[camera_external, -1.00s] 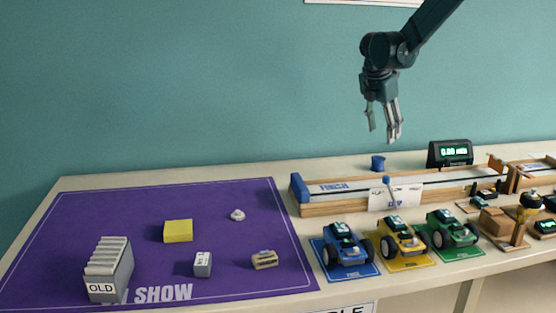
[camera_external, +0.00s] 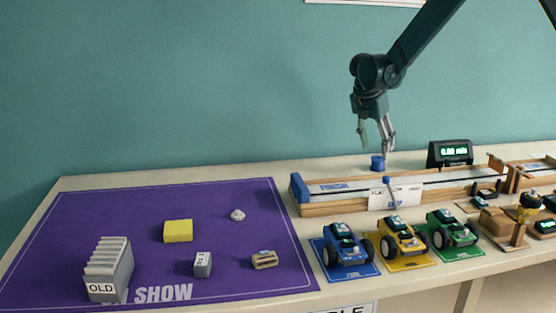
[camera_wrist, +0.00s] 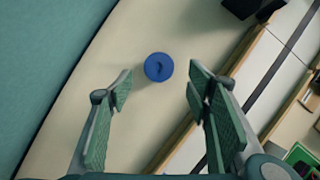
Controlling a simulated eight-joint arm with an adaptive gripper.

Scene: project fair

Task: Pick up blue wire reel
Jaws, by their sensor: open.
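The blue wire reel (camera_external: 377,163) is a small blue cylinder standing on the table behind the wooden track, near the wall. In the wrist view the reel (camera_wrist: 158,67) shows from above as a round blue disc with a dark centre, ahead of the fingertips and between their lines. My gripper (camera_external: 375,146) is open and empty, just above the reel in the external view. In the wrist view my gripper (camera_wrist: 160,85) has its two green-padded fingers wide apart, with nothing between the pads.
The wooden track (camera_external: 432,187) with a blue end block runs in front of the reel. A dark display (camera_external: 450,153) stands to its right. The teal wall (camera_wrist: 35,60) is close behind. Bare table (camera_wrist: 130,40) surrounds the reel on the wall side.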

